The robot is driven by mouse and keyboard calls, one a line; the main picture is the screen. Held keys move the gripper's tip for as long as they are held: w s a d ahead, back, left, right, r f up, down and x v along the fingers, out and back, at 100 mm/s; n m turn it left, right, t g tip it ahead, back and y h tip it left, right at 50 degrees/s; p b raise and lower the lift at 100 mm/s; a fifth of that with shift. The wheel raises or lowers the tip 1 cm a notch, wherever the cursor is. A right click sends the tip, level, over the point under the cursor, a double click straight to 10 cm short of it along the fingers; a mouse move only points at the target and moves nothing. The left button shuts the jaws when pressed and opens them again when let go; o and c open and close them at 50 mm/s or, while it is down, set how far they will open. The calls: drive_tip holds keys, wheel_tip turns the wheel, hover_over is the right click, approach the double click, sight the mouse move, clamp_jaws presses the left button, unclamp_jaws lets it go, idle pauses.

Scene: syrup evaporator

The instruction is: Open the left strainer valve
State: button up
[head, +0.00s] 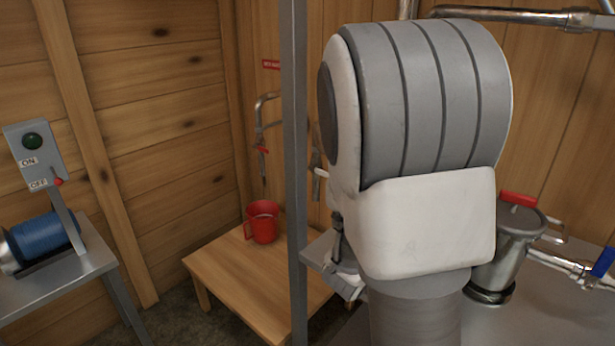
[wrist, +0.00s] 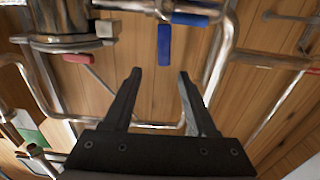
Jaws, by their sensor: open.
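In the wrist view my gripper (wrist: 160,76) is open and empty. A blue valve handle (wrist: 164,45) hangs just past the fingertips, between them in the picture, with no visible contact. A second blue handle (wrist: 190,19) lies along the pipe near it. A metal strainer-like canister (wrist: 62,18) is at the upper left, with a red handle (wrist: 77,58) below it. In the head view a metal canister (head: 507,250) with a red top handle stands at the right, and a blue handle (head: 603,262) is at the right edge. I cannot tell which handle is the left strainer valve.
My arm covers the middle of the head view. A grey post (head: 295,170) stands left of it. A wooden table (head: 235,280) bears a red mug (head: 262,222). Metal pipes (wrist: 225,50) run close around my gripper. An ON/OFF switch box (head: 35,155) is far left.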

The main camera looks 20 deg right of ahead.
drive_tip(key=b+v, duration=0.8)
drive_tip(key=b, duration=0.3)
drive_tip(key=w+a+r+n+t+y+p, duration=0.3)
drive_tip(key=a+r+y+p, duration=0.2)
drive_tip(key=a+y+p, duration=0.1)
drive_tip(key=w+a+r+n+t+y+p, duration=0.3)
drive_tip(key=w+a+r+n+y+p, duration=0.1)
drive_tip(key=a+r+y+p, duration=0.2)
drive_tip(key=shift+w+a+t, duration=0.25)
drive_tip(key=shift+a+t, duration=0.15)
drive_tip(key=shift+a, duration=0.5)
drive_tip(key=shift+r, duration=0.15)
